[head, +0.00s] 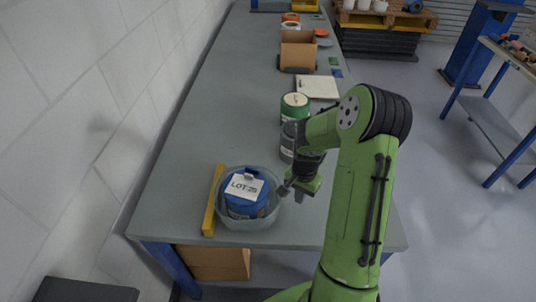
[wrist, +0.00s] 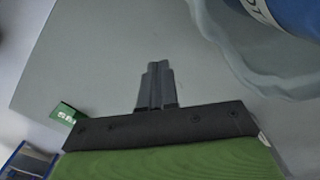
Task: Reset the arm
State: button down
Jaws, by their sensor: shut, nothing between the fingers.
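My gripper (head: 291,190) is over the near part of the grey table (head: 215,110), just right of a clear round bowl (head: 268,216). Its fingers are shut and empty, and they also show in the wrist view (wrist: 155,85). A blue container (head: 243,205) with a white label reading LOT sits in the bowl. The bowl (wrist: 250,75) and part of the blue container (wrist: 300,12) show at the upper right of the wrist view. My green arm reaches in from the lower right and hides part of the table.
A yellow bar (head: 213,200) lies left of the bowl. A grey can (head: 287,142) and a green can (head: 295,107) stand behind my gripper. Farther back are a white pad (head: 316,87) and a cardboard box (head: 298,50). The table's left middle is clear.

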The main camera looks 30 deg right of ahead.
jog(key=s+a+r+n+t+h, duration=0.1)
jog(key=s+a+r+n, duration=0.15)
jog(key=r, duration=0.45)
jog(key=s+a+r+n+t, duration=0.1)
jog(key=a+r+n, duration=0.1)
jog(key=a+r, duration=0.3)
jog(key=s+a+r+n+h, duration=0.1)
jog(key=a+r+n, duration=0.15)
jog(key=r, duration=0.55)
jog(key=s+a+r+n+t+y, duration=0.1)
jog(key=s+a+r+n, duration=0.1)
jog(key=s, duration=0.4)
jog(key=s+a+r+n+t+y, duration=0.1)
jog(key=s+a+r+n+t, duration=0.1)
jog(key=s+a+r+n, duration=0.1)
jog(key=s+a+r, duration=0.1)
jog(key=s+a, duration=0.1)
jog(key=s, duration=0.1)
jog(key=shift+s+a+t+p, duration=0.15)
jog(key=shift+a+t+p, duration=0.15)
jog(key=shift+p, duration=0.1)
jog(key=shift+r, duration=0.1)
